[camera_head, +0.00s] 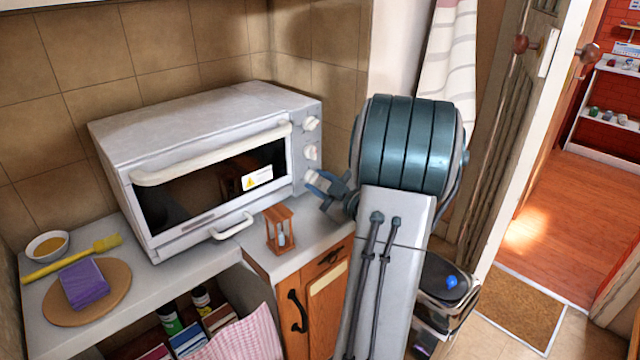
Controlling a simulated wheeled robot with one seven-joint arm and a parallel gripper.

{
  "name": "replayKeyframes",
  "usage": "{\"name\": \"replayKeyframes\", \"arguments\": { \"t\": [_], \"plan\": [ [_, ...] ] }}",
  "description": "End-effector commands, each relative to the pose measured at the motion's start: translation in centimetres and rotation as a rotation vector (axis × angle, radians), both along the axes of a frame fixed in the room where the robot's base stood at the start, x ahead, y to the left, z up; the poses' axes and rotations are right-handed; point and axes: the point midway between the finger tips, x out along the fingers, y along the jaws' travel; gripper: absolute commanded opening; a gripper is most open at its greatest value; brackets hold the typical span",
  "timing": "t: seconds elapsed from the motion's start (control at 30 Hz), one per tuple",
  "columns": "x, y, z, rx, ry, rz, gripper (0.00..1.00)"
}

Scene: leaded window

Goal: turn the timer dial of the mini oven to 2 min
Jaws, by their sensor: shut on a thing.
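The white mini oven (200,105) stands on the counter with its glass door shut. Its right front panel carries a column of white dials: a top dial (312,123), a middle dial (310,152) and a lowest dial (311,176). My gripper (317,183) reaches in from the right at the lowest dial, and its blue fingers are shut on it. The fingers partly cover this dial. The markings around the dials are too small to read, so the setting cannot be told.
A small wooden hourglass (280,229) stands on the counter below the panel, close to my gripper. The oven door's handle (210,154) juts out in front. A round board (87,292) with a purple block, a yellow brush (72,259) and a bowl (47,246) lie at the left.

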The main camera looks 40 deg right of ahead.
Motion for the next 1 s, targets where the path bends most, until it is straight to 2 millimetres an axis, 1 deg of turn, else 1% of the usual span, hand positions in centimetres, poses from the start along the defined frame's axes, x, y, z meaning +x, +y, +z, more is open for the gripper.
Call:
{"name": "replayKeyframes", "arguments": {
  "t": [0.17,0.2,0.23,0.27,0.53,0.67,0.77,1.0],
  "plan": [
    [0.0,0.0,0.0,-0.001,0.0,0.001,0.07],
    [0.0,0.0,0.0,-0.001,0.0,0.001,0.41],
    [0.0,0.0,0.0,-0.001,0.001,0.001,0.49],
    [0.0,0.0,0.0,-0.001,0.001,0.001,0.51],
    [-0.1,0.0,0.0,-0.002,0.0,0.0,0.51],
    [-1.0,-0.2,0.0,-0.002,0.001,-0.002,0.51],
    [-2.7,-0.3,0.0,-0.002,0.001,-0.004,0.51],
    [-8.2,-0.8,-0.1,-0.002,0.0,-0.005,0.51]
  ]
}}
